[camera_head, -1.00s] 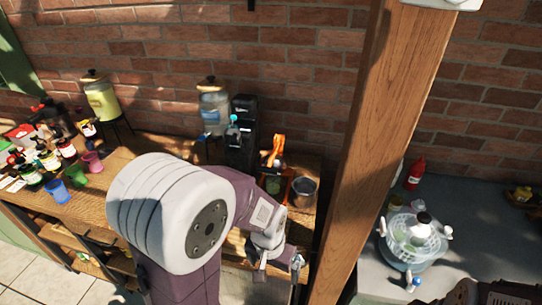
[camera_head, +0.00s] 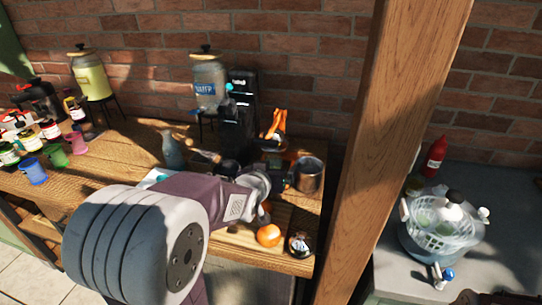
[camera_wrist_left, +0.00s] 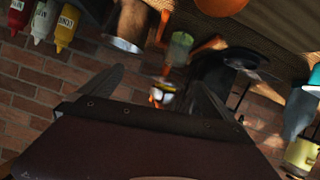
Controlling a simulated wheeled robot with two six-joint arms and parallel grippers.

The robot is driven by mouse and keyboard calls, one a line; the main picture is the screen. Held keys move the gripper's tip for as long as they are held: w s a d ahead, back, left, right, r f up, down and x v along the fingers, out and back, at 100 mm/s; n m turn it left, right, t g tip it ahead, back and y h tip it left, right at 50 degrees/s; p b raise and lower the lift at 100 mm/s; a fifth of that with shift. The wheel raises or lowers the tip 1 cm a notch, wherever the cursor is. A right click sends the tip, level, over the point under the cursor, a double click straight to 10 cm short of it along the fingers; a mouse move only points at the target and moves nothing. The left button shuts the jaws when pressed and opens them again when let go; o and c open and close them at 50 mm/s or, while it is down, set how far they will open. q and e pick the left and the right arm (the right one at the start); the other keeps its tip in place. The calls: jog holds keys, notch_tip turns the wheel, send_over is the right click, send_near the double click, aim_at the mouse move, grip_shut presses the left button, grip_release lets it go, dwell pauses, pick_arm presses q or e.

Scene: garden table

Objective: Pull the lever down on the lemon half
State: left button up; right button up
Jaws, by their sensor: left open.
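The orange lever press (camera_head: 275,125) stands near the back of the wooden table, its orange handle raised. In the left wrist view, which is upside down and blurred, the press (camera_wrist_left: 166,25) shows with a green cup (camera_wrist_left: 180,47) at it. A small pale yellow patch beyond the cup may be the lemon half, but I cannot tell. My left gripper (camera_head: 277,176) is in front of the press and apart from its handle. Its two dark fingers (camera_wrist_left: 155,85) are spread and empty in the wrist view, with the press beyond them.
A metal pot (camera_head: 308,175) stands right of the press, and a black machine (camera_head: 238,120) to its left. An orange fruit (camera_head: 268,235) lies near the table's front edge. A wooden post (camera_head: 385,150) rises to the right. Bottles and cups crowd the left side.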

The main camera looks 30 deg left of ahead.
aim_at(270, 131)
pick_arm(q)
jog(key=a+r+t+b, duration=0.1)
jog(key=a+r+t+y+b, duration=0.1)
jog(key=r+t, duration=0.1)
jog(key=w+a+r+n+t+b, duration=0.1)
jog(key=r+b, duration=0.1)
jog(key=shift+a+y, duration=0.35)
jog(key=shift+y, duration=0.05)
jog(key=shift+r, duration=0.1)
jog(key=shift+w, duration=0.35)
jog(key=p+x, duration=0.1)
jog(key=x, duration=0.7)
jog(key=shift+w+r, duration=0.1)
jog(key=shift+w, duration=0.1)
pick_arm(e)
notch_tip(270, 131, down, 6)
jog(key=shift+s+r, duration=0.1)
